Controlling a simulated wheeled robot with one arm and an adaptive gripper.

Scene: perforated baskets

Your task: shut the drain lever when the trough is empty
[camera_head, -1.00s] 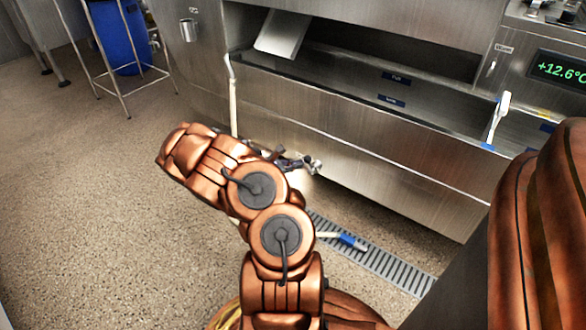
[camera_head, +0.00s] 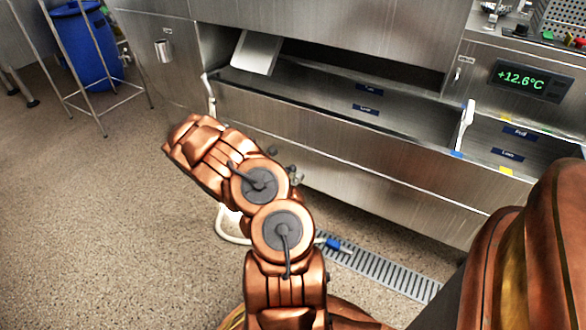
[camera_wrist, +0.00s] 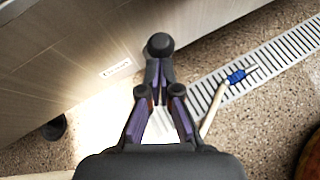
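The steel trough (camera_head: 300,88) runs along the machine front in the head view. Its visible inside shows bare metal with dark blue labels; I make out no clear water line, and its bottom is partly hidden by the front wall. In the wrist view a round black knob (camera_wrist: 160,46) lies just beyond my fingertips, near a small label (camera_wrist: 115,69) on the steel front that seems to read DRAIN. My gripper (camera_wrist: 160,80) points at it with its fingers close together. Whether they touch or hold a stem below the knob is unclear. My arm hides part of this area in the head view.
A floor drain grate (camera_head: 385,273) runs below the machine. A pale hose with a blue nozzle (camera_head: 335,243) lies by it. A display (camera_head: 527,80) reads +12.6°C. A blue barrel (camera_head: 85,45) and metal stand are at left. Open floor lies left of my arm.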

